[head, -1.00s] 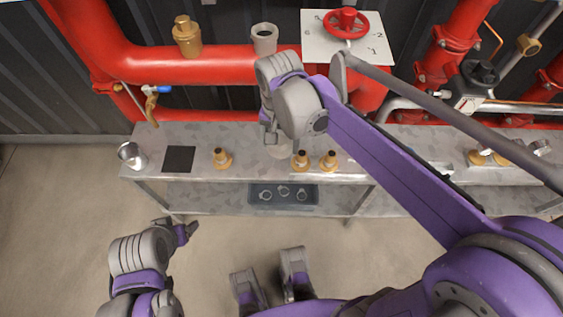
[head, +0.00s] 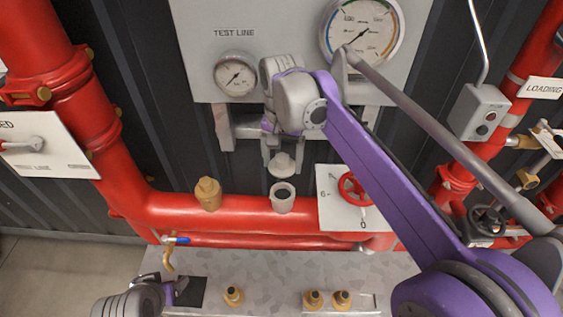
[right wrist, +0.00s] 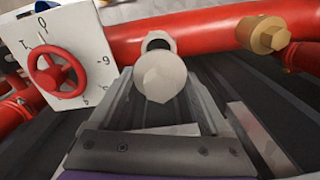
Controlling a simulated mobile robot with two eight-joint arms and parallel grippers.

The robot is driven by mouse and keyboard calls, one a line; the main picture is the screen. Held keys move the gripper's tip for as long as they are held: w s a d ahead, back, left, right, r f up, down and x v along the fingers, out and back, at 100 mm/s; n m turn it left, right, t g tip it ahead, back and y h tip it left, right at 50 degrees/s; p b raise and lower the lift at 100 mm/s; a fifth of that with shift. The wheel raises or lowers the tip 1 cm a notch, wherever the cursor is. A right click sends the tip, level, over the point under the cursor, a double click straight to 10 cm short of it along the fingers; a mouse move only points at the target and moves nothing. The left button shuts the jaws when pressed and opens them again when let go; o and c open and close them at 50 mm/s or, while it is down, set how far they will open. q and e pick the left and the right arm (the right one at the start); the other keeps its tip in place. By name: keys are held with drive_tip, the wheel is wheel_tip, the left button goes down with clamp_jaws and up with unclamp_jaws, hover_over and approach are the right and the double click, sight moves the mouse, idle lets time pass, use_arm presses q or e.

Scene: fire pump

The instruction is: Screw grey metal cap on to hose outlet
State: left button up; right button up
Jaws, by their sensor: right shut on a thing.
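The grey metal cap (head: 282,163) is held in my right gripper (head: 279,152), which is shut on it. In the head view it sits just above the grey hose outlet (head: 283,198) on the red pipe, with a small gap showing. In the right wrist view the cap (right wrist: 160,77) is between the fingers (right wrist: 160,100), its faceted top facing the camera. The outlet's dark opening (right wrist: 158,42) shows just beyond it, partly covered by the cap. My left gripper (head: 180,288) is low at the left, and its jaw opening is unclear.
A brass-capped outlet (head: 208,194) stands left of the grey one on the red pipe (head: 160,212). A red valve wheel (head: 354,188) on a white plate is close on the right. Gauges hang behind. Brass fittings (head: 314,299) stand on the metal table (head: 270,272) below.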

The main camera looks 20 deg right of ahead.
drive_tip(key=shift+s+f, duration=0.1)
drive_tip(key=shift+s, duration=0.15)
drive_tip(key=shift+s+f, duration=0.15)
drive_tip(key=shift+f+b, duration=0.55)
drive_tip(key=shift+f, duration=0.4)
wheel_tip(320, 180, down, 2)
drive_tip(key=shift+f+b, duration=0.25)
drive_tip(key=shift+b, duration=0.35)
use_arm(q)
drive_tip(key=shift+g, duration=0.3)
drive_tip(key=shift+s+f+b, duration=0.15)
drive_tip(key=shift+s+f, duration=0.35)
drive_tip(key=shift+f, duration=0.3)
drive_tip(key=shift+s+f+b, duration=0.15)
drive_tip(key=shift+s+f, duration=0.35)
drive_tip(key=shift+f, duration=0.35)
drive_tip(key=shift+s+f+b, duration=0.15)
drive_tip(key=shift+s+f, duration=0.35)
drive_tip(key=shift+f, duration=0.3)
use_arm(e)
drive_tip(key=shift+f, duration=1.05)
use_arm(q)
drive_tip(key=shift+s+f, duration=0.1)
drive_tip(key=shift+f, duration=0.2)
use_arm(e)
drive_tip(key=shift+f, duration=0.85)
